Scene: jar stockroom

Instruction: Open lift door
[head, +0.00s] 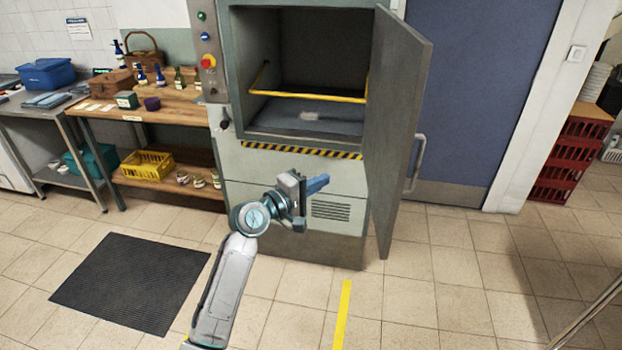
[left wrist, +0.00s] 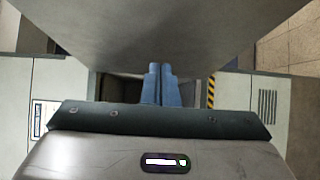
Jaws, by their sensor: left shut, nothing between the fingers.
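The lift door (head: 400,130) is a tall grey panel on the right side of the lift cabinet (head: 285,165). It stands swung well out from the opening, with a handle (head: 417,165) on its outer face. The lift opening shows a dark inside with a yellow bar (head: 310,96) and a pale object on its floor. My left gripper (head: 318,184) is shut and empty, in front of the cabinet below the opening and left of the door. In the left wrist view the blue fingers (left wrist: 160,82) are together below a large grey surface. My right gripper is not in view.
A wooden bench (head: 165,110) with baskets and bottles stands left of the lift. A dark mat (head: 133,282) lies on the floor at left. Red crates (head: 575,150) stand at far right. Open tiled floor lies right of the door.

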